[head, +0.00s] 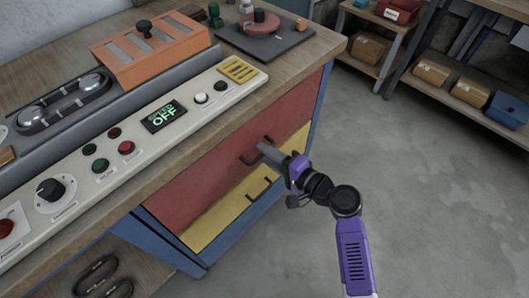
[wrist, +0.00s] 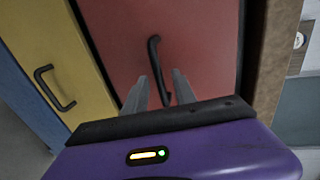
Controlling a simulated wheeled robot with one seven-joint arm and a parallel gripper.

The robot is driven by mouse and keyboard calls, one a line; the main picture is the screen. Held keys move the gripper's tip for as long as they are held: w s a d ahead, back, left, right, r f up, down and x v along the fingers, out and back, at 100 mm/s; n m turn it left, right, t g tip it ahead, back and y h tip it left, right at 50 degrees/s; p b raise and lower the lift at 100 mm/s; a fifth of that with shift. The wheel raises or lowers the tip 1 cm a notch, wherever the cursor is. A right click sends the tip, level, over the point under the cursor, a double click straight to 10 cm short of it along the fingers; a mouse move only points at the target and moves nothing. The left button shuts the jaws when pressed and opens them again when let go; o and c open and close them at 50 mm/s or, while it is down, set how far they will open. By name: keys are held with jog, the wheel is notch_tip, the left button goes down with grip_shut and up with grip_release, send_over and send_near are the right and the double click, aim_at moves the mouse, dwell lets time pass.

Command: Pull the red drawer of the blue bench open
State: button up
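The red drawer (head: 200,180) is in the front of the blue bench (head: 176,243), above a yellow drawer. Its front looks flush with the bench, so it stands shut. Its dark bar handle (head: 250,160) is near the drawer's right part; in the wrist view the handle (wrist: 154,52) runs up from between my fingers. My gripper (head: 263,148) is right at this handle. In the wrist view my gripper (wrist: 160,76) is open, with one finger on each side of the handle and gaps showing. Whether the fingertips reach past the bar is hard to tell.
The yellow drawer (head: 215,221) with its own handle (head: 259,190) lies just below. The bench top holds a control panel (head: 100,150) reading OFF and an orange box (head: 150,45). Shelves with boxes (head: 430,72) stand at the back right. The floor (head: 430,180) right of the bench is clear.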

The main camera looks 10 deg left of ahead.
jog(key=shift+w+a+f, duration=0.15)
jog(key=shift+w+a, duration=0.25)
jog(key=shift+a, duration=0.15)
grip_shut()
dwell(1.1)
